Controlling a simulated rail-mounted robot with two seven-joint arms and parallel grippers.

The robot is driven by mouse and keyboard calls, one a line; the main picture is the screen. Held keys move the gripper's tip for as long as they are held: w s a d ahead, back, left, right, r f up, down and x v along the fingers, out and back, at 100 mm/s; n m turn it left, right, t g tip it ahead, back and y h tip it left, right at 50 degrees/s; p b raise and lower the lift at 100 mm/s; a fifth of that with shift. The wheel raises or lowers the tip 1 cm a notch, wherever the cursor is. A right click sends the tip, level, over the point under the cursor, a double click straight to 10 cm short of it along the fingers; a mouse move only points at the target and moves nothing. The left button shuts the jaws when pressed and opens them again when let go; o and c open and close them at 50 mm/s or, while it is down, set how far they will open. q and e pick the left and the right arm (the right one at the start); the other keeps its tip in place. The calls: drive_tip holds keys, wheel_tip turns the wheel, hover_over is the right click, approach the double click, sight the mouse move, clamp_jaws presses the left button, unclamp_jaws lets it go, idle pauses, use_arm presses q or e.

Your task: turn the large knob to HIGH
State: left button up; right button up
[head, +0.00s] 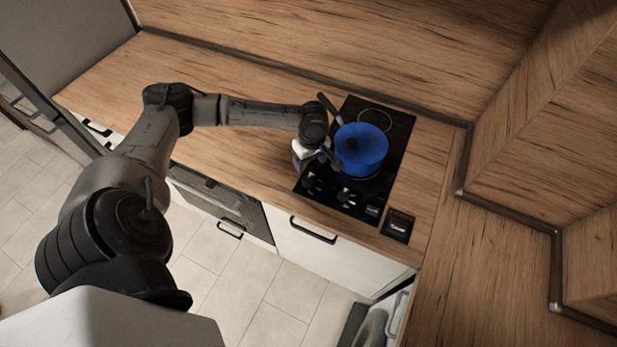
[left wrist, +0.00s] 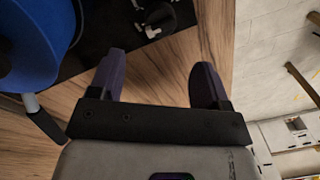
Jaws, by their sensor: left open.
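The hob (head: 395,150) is a black glass panel with dark knobs along its front strip. One knob (head: 311,181) is near its front left corner and another knob (head: 346,196) is to the right of it. I cannot tell which is larger or read their marks. In the left wrist view a dark knob (left wrist: 158,16) with light marks beside it shows beyond the fingers. My left gripper (left wrist: 157,82) is open and empty, its fingers apart over the counter edge. In the head view it (head: 322,163) is beside the hob's left front, close to the knobs. My right gripper is not visible.
A blue pot (head: 362,150) stands on the hob close to the left gripper; its side (left wrist: 30,45) fills the wrist view's upper left. A small dark panel (head: 397,226) lies right of the knobs. The wooden counter (head: 240,145) to the left is clear.

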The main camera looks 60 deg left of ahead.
sight(308, 176)
use_arm(q)
drive_tip(key=f, duration=0.9)
drive_tip(key=shift+s+f+b, duration=0.1)
drive_tip(key=shift+s+b, duration=0.2)
drive_tip(key=shift+b, duration=0.05)
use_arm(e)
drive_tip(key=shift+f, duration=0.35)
use_arm(q)
drive_tip(key=shift+c, duration=0.4)
